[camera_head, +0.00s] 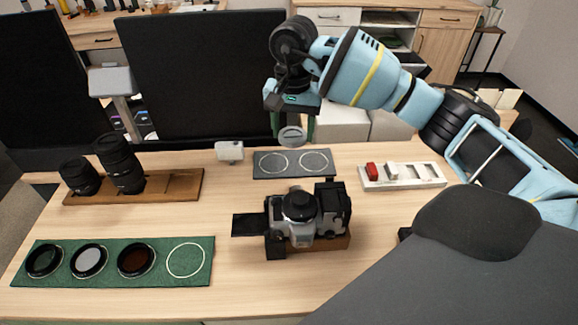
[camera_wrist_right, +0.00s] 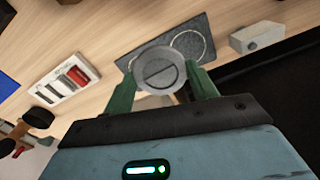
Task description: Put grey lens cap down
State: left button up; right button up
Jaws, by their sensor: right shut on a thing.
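The grey lens cap (camera_head: 292,134) is a round disc held in my right gripper (camera_head: 293,128), above the back of the table. In the right wrist view the grey lens cap (camera_wrist_right: 159,74) sits between the two green fingers of the right gripper (camera_wrist_right: 161,80), which are shut on it. Beneath and beyond it is a dark grey mat (camera_head: 258,172) with two white ring outlines, both empty in the head view. The wrist view also shows the mat (camera_wrist_right: 205,32), partly hidden behind the cap. My left gripper is not in view.
A camera (camera_head: 300,215) stands in front of the mat. A white tray (camera_head: 425,178) with a red block is at right, and a small white box (camera_head: 229,151) at left. A green mat (camera_head: 60,275) holds round filters at front left.

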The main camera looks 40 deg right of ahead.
aim_at(295, 170)
jog(key=shift+w+d+f+m, duration=0.25)
jog(key=shift+d+m, duration=0.15)
jog(key=shift+d, duration=0.1)
jog(key=shift+f, duration=4.9)
jog(key=shift+f, duration=0.1)
jog(key=o, duration=1)
jog(key=shift+o, duration=0.2)
notch_tip(295, 170, up, 12)
jog(key=shift+r, duration=0.15)
